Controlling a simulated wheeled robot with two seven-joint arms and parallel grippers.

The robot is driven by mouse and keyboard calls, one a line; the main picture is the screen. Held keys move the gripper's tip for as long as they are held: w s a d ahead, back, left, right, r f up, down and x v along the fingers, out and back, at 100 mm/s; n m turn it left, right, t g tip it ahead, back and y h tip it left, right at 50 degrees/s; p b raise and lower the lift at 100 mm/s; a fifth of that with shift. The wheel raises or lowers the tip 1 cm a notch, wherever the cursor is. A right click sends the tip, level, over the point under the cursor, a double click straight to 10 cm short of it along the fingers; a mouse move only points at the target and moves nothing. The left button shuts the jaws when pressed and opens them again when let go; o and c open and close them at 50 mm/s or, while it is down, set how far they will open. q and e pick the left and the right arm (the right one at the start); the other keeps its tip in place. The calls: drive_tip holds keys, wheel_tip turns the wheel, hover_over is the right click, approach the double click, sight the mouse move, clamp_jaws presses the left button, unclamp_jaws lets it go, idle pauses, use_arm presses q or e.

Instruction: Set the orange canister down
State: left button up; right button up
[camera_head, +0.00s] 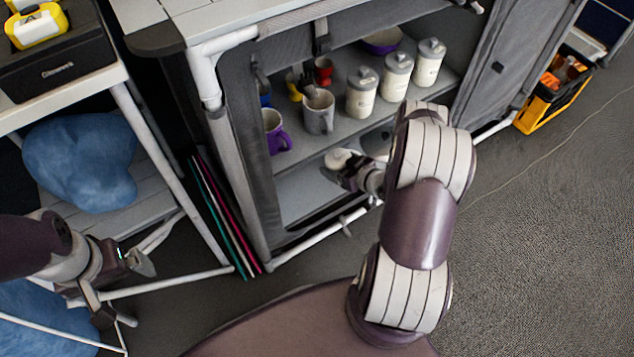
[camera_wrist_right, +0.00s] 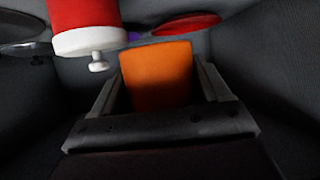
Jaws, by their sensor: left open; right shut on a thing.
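The orange canister (camera_wrist_right: 157,74) shows in the right wrist view between the two fingers of my right gripper (camera_wrist_right: 158,85), which is shut on it. In the head view my right gripper (camera_head: 348,174) reaches into the lower part of the grey cabinet (camera_head: 307,190), below the shelf with the mugs. The orange canister cannot be made out there. Whether its base touches a surface cannot be told. My left gripper (camera_head: 132,290) is open and empty at the lower left, beside the white-framed rack.
A red container with a white end and knob (camera_wrist_right: 85,32) is close beside the canister, with a red round thing (camera_wrist_right: 187,24) behind. Mugs (camera_head: 319,112) and white jars (camera_head: 362,92) stand on the shelf above. A white round thing (camera_head: 338,158) is by my right gripper.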

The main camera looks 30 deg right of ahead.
drive_tip(key=b, duration=0.2)
hover_over(318, 186)
wheel_tip(318, 186, down, 4)
drive_tip(key=shift+s+r, duration=0.15)
drive_tip(key=shift+r, duration=0.1)
use_arm(q)
wheel_tip(318, 186, down, 7)
drive_tip(key=b, duration=0.4)
use_arm(e)
wheel_tip(318, 186, down, 4)
drive_tip(key=shift+f, duration=0.15)
drive_tip(key=shift+r, duration=0.25)
drive_tip(key=shift+f, duration=0.15)
drive_tip(key=o, duration=1.1)
drive_tip(key=shift+r+p, duration=0.2)
drive_tip(key=shift+p, duration=0.15)
use_arm(q)
wheel_tip(318, 186, up, 7)
drive_tip(key=p, duration=0.6)
use_arm(e)
drive_tip(key=v, duration=1.2)
drive_tip(key=shift+f, duration=0.1)
